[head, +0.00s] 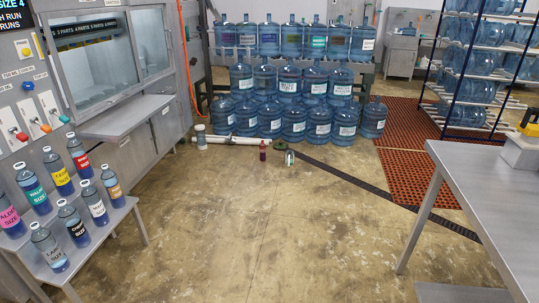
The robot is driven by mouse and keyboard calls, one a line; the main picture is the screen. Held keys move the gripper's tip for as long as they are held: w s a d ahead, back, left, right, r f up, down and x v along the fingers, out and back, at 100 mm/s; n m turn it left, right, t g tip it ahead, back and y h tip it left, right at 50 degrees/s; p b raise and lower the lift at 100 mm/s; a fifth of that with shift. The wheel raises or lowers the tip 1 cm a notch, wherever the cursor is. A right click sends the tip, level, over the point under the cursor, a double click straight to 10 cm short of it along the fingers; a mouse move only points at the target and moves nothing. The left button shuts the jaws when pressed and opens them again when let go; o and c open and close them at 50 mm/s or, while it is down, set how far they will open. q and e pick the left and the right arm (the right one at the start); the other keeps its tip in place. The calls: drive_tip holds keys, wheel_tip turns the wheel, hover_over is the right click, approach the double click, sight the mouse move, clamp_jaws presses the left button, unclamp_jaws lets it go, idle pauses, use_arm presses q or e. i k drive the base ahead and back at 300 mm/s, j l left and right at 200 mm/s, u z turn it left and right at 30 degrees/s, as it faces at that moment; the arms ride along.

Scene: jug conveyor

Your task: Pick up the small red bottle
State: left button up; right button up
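A small dark red bottle (263,151) stands upright on the concrete floor near the middle of the head view, in front of the stacked water jugs. It looks tiny at this distance. Nothing covers it. Neither of my grippers shows in the head view.
A green item (281,145) and a small metal can (290,158) sit right of it. A white pipe (235,139) lies behind. Large jugs (293,121) stand beyond. A side table (130,207) with several labelled bottles is left; a metal table (490,190) is right. Open floor lies between.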

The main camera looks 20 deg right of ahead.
sight(262, 147)
drive_tip(key=i+z, duration=0.2)
drive_tip(key=i, duration=4.25)
